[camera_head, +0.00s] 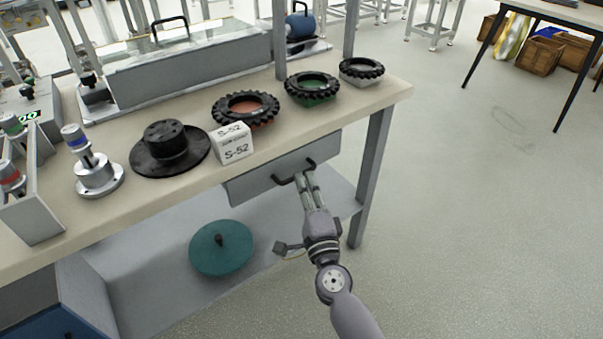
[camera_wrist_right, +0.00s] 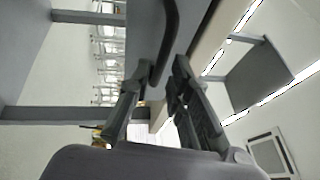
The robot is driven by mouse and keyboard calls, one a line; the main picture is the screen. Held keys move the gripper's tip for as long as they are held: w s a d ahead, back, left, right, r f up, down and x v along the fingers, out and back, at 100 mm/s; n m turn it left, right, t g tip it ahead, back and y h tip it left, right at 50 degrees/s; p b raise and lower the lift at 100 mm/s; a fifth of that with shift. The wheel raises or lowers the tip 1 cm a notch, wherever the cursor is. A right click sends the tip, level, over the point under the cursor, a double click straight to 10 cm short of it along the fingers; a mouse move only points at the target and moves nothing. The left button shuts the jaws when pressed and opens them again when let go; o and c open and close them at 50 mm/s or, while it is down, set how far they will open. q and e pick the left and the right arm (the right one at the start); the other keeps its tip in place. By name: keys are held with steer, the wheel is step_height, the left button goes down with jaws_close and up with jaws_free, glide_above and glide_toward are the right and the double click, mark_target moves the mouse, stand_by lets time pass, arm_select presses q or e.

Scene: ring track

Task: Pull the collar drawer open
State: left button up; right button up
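The drawer (camera_head: 262,183) is a grey front under the right part of the workbench top, with a dark bar handle (camera_head: 284,181). How far the drawer stands out cannot be told. My right gripper (camera_head: 305,174) is at the handle, its fingers close together on either side of the bar. In the right wrist view the dark handle (camera_wrist_right: 168,38) runs down between the fingertips of my right gripper (camera_wrist_right: 163,72), which come in narrowly around it. My left gripper is not in view.
On the workbench (camera_head: 350,105) stand a white S-52 block (camera_head: 233,150), a black hub (camera_head: 167,150) and toothed rings, one with red (camera_head: 246,106) and one with green (camera_head: 313,88). A teal disc (camera_head: 221,250) lies on the lower shelf. A bench leg (camera_head: 371,175) is right of the drawer; the floor beyond is open.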

steer(key=shift+x, duration=1.8)
steer(key=shift+c, duration=0.5)
jaws_close()
steer(key=shift+s, duration=0.1)
